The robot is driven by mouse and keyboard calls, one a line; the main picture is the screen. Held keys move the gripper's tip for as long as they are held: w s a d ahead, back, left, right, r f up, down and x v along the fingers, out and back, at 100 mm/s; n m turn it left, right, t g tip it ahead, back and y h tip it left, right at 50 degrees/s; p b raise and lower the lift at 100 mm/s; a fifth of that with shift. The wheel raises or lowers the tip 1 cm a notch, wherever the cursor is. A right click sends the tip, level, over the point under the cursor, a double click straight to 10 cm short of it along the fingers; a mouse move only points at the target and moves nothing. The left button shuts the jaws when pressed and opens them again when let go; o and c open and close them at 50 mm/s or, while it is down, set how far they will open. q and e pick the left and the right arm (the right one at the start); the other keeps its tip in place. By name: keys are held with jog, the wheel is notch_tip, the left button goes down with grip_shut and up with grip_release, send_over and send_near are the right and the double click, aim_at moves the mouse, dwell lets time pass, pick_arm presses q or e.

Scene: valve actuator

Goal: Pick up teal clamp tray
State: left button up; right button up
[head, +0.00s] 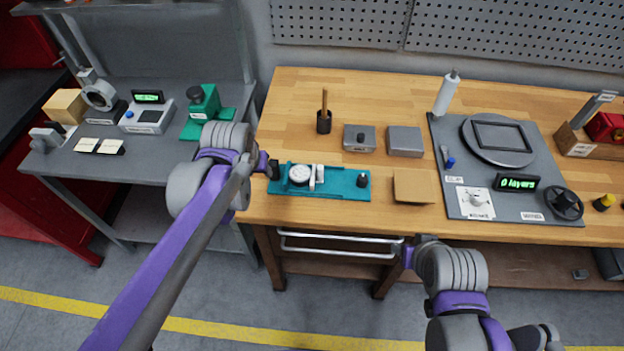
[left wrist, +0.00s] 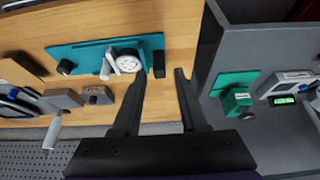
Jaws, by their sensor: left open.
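The teal clamp tray (head: 340,184) lies flat near the front left edge of the wooden bench. It carries a white round part (head: 299,174), an upright white piece and a black knob (head: 362,180) at its right end. The tray also shows in the left wrist view (left wrist: 85,54), with a black block (left wrist: 158,64) at its near end. My left gripper (head: 271,169) is at the tray's left end. In the left wrist view its fingers (left wrist: 162,73) are apart, with the black block just by their tips. My right gripper (head: 408,256) is low before the bench; its fingers are unclear.
A brown pad (head: 414,187) and two grey boxes (head: 404,141) sit right of and behind the tray. A dark cup (head: 323,121) stands behind it. A grey side bench (head: 135,166) with a green fixture (head: 203,104) is on the left. A drawer handle runs below the bench edge.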

pick_arm(q)
send_near(274, 169)
jog(key=w, duration=0.2)
jog(key=shift+g, duration=0.4)
jog(key=x, duration=0.6)
jog(key=shift+w+a+f, duration=0.1)
jog(key=shift+a, duration=0.1)
jog(key=shift+s+x, duration=0.15)
jog(key=shift+x, duration=1.25)
jog(key=shift+s+x, duration=0.15)
jog(key=shift+x, duration=1.25)
jog(key=shift+f, duration=0.1)
grip_shut()
